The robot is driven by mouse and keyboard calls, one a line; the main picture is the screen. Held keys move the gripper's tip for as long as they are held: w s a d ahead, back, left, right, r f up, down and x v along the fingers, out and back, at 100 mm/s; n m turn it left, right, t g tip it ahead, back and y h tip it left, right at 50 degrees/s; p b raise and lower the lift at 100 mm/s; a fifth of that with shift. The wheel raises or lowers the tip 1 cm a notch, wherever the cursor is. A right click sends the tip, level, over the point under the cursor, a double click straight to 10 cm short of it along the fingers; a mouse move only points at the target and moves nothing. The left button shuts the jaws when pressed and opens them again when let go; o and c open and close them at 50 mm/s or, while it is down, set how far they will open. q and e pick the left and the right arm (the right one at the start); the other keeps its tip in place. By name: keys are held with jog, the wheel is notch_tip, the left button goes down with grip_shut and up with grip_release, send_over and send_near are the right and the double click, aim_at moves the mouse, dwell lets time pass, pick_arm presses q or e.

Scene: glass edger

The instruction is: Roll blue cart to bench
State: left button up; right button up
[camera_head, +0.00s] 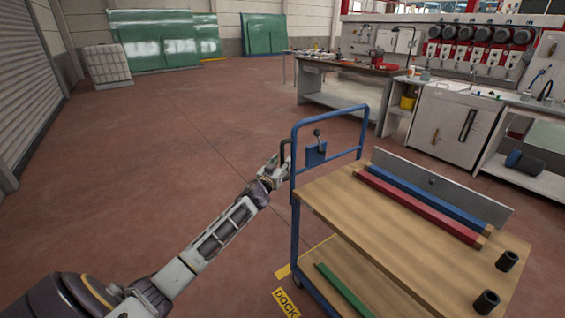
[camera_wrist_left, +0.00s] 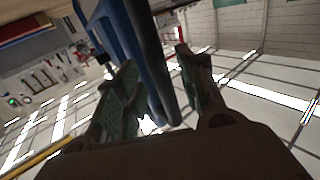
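The blue cart (camera_head: 294,230) stands at the right in the head view, with a wooden top deck, a lower shelf and a blue tubular push frame. A dark grip bar (camera_head: 283,152) sits at the left post of that frame. My left gripper (camera_head: 277,167) is at this bar. In the left wrist view, the dark bar (camera_wrist_left: 155,65) runs between the fingers of my left gripper (camera_wrist_left: 160,90). The fingers look open, with a narrow gap at the right finger. A bench (camera_head: 345,66) with a brown top stands beyond the cart. My right gripper is out of view.
Floor at the left and centre is clear.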

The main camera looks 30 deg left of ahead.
pick_arm(q)
jog(key=shift+w+a, duration=0.25)
jog(key=shift+w, duration=0.75)
grip_shut()
